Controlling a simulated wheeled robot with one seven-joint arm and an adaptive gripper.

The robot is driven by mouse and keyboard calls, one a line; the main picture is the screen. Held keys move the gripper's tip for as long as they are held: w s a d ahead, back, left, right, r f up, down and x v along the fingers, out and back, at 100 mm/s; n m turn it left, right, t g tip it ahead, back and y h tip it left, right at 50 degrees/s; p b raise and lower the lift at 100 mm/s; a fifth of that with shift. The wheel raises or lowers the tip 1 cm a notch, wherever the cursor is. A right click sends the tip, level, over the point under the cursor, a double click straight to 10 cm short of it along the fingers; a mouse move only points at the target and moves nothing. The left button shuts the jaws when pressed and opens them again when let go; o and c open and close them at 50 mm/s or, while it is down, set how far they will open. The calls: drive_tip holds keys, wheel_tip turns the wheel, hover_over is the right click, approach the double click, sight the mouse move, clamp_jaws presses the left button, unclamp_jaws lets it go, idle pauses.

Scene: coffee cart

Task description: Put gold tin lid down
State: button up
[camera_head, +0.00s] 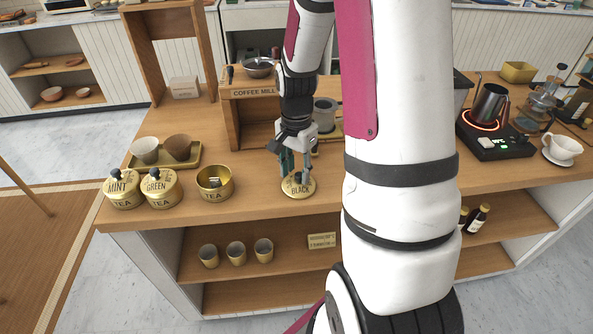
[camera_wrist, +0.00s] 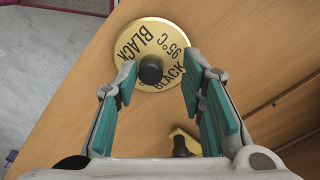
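The gold tin lid (camera_head: 299,190), marked BLACK, lies flat on the wooden counter near its front edge. In the wrist view the lid (camera_wrist: 128,47) shows its lettering and a dark round knob (camera_wrist: 151,70). My gripper (camera_head: 295,172) is just above the lid, pointing down. In the wrist view the fingers of my gripper (camera_wrist: 160,68) stand well apart, with the knob between their tips and a gap on both sides. The open gold tin (camera_head: 214,192) stands uncovered to the left of the lid.
Two lidded tea tins, MINT (camera_head: 122,193) and GREEN (camera_head: 161,192), stand left of the open tin. A tray (camera_head: 190,160) with two cups is behind them. The coffee mill stand (camera_head: 251,108) is behind my gripper. Bare counter lies between open tin and lid.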

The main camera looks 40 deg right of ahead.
wheel_tip(320, 180, up, 11)
drive_tip(key=s+a+r+n+t, duration=0.2)
drive_tip(key=s+a+r+n, duration=0.3)
drive_tip(key=s+a+n, duration=0.2)
drive_tip(key=s+a+r+n+t, duration=0.2)
drive_tip(key=s+a+r+n, duration=0.4)
drive_tip(key=s+a+n, duration=0.2)
drive_tip(key=a, duration=0.2)
drive_tip(key=shift+s+a+r+n, duration=0.15)
drive_tip(key=shift+s+a+n, duration=0.15)
drive_tip(key=shift+a+n, duration=0.1)
